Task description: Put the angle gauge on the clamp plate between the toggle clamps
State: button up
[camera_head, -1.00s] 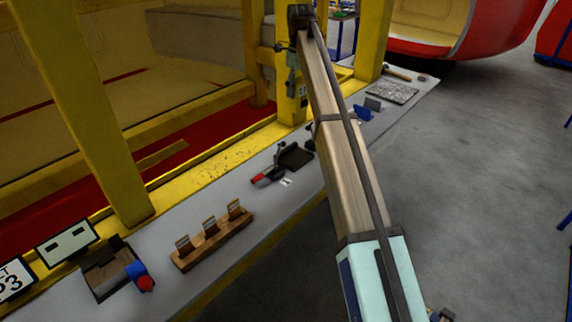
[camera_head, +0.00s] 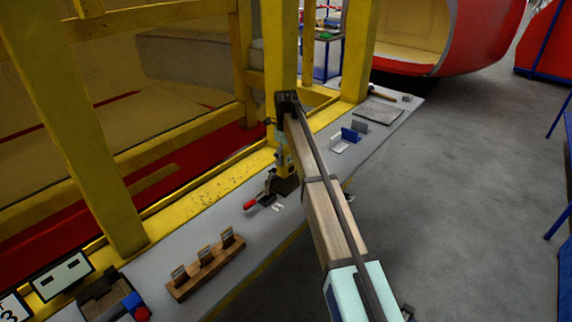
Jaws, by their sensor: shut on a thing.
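The clamp plate (camera_head: 285,187) is a dark plate on the grey bench top, partly hidden by my gripper and arm. One toggle clamp with a red handle (camera_head: 249,205) stands at its left. The other clamp is mostly hidden behind my arm. My gripper (camera_head: 284,160) hangs from the far end of my arm, pointing down just above the plate. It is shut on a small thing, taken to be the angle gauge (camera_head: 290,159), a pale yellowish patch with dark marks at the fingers. Its outline is hard to make out. I cannot tell whether it touches the plate.
A wooden block (camera_head: 205,266) with several upright pieces stands nearer on the bench. White (camera_head: 338,145), blue (camera_head: 350,135) and grey (camera_head: 361,127) angled pieces stand to the right, before a flat grey plate (camera_head: 378,112). A yellow post (camera_head: 280,60) rises close behind my gripper.

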aim_at(286, 166)
jog(key=shift+f+p, duration=0.6)
jog(key=shift+f, duration=1.5)
jog(key=shift+f, duration=0.15)
jog(key=o, duration=1.1)
notch_tip(286, 166, up, 12)
jog(key=b, duration=0.3)
